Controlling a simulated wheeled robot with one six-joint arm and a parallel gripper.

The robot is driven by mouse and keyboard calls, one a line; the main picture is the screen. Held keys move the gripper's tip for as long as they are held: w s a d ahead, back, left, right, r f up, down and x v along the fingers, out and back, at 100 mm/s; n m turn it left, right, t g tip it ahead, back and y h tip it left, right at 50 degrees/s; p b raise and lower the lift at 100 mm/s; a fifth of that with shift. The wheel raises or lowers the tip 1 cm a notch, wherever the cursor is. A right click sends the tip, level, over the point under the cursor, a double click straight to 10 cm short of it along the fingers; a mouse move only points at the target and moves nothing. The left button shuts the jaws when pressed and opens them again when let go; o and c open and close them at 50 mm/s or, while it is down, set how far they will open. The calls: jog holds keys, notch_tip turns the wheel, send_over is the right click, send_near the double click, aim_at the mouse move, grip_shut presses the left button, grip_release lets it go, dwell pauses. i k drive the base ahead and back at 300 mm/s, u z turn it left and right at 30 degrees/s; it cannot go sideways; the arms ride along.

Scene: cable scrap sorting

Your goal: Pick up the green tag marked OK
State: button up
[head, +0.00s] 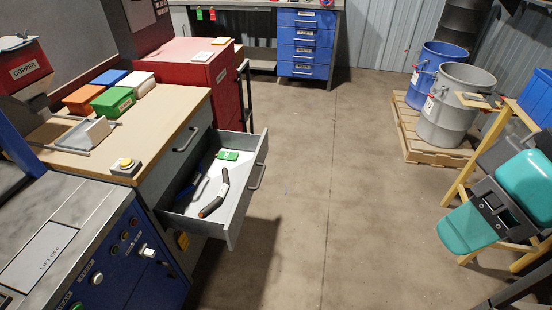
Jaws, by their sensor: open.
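A small green tag-like piece with a pale patch (228,156) lies flat at the far end inside the open grey drawer (233,227). Its marking is too small to read. Another green tag (199,14) hangs at the front edge of the back workbench, beside a red tag (212,14); its marking is also unreadable. Teal and dark parts at the right edge look like my arm, well away from the drawer and both green pieces. My gripper's fingertips cannot be made out in this view.
Pliers (214,192) and another tool lie in the drawer. Orange, green, blue and white boxes stand on the wooden top (185,110) above it. A red cabinet (185,55) stands behind. Drums stand on a pallet (425,150) at right. The middle floor is clear.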

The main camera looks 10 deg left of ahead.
aim_at(223, 155)
jog(key=z, duration=0.2)
jog(key=i, duration=2.4)
jog(key=u, duration=1.55)
jog(key=i, duration=1.05)
jog(key=u, duration=0.9)
